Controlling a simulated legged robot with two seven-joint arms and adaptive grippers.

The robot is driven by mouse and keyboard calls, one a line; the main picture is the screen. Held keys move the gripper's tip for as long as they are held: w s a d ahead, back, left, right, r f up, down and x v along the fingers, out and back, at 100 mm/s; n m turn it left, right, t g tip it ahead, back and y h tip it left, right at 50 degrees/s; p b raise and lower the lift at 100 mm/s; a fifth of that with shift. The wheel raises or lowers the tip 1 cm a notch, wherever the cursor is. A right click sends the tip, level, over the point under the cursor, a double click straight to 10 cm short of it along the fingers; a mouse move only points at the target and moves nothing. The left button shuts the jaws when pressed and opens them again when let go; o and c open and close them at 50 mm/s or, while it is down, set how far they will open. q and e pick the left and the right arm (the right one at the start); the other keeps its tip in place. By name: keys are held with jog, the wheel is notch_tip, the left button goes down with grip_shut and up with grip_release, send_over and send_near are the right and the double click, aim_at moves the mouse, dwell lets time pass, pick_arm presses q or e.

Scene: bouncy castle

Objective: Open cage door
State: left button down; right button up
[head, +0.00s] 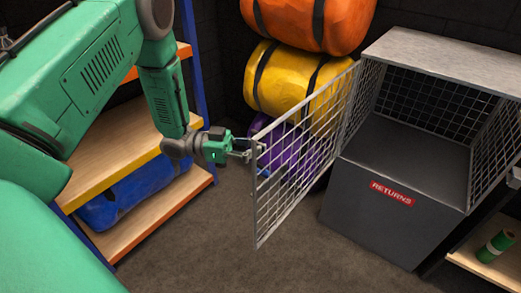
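The cage (405,164) stands at the right, a grey box with mesh sides, a flat top and a red "RETURNS" label (392,193). Its mesh door (300,160) is swung wide out to the left, hinged at the cage's front left edge. The cage's front is open and its inside looks empty. My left gripper (250,150) is at the door's free outer edge, near its upper part. Its fingers are small and partly behind the mesh, so I cannot tell whether they grip the frame. My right gripper is not in view.
Orange (310,20), yellow (290,80) and purple (295,150) bags are stacked behind the door. A shelf unit (150,215) with a blue bag (135,195) stands at the left. A low shelf with a green roll (495,246) is at the lower right. The floor in front is clear.

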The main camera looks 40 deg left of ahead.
pick_arm(q)
jog(key=c, duration=1.8)
grip_release()
jog(key=shift+s+d+f, duration=0.1)
jog(key=shift+s+d, duration=0.15)
jog(key=shift+d, duration=0.05)
jog(key=shift+o, duration=1)
jog(key=shift+s+d, duration=0.1)
jog(key=shift+d, duration=0.25)
jog(key=shift+d+r, duration=0.35)
jog(key=shift+d, duration=0.1)
jog(key=v, duration=1.1)
jog(key=shift+s+a, duration=0.15)
jog(key=shift+s, duration=0.05)
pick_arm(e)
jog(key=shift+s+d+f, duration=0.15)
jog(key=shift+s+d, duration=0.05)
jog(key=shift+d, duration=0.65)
pick_arm(q)
jog(key=shift+a+r, duration=0.1)
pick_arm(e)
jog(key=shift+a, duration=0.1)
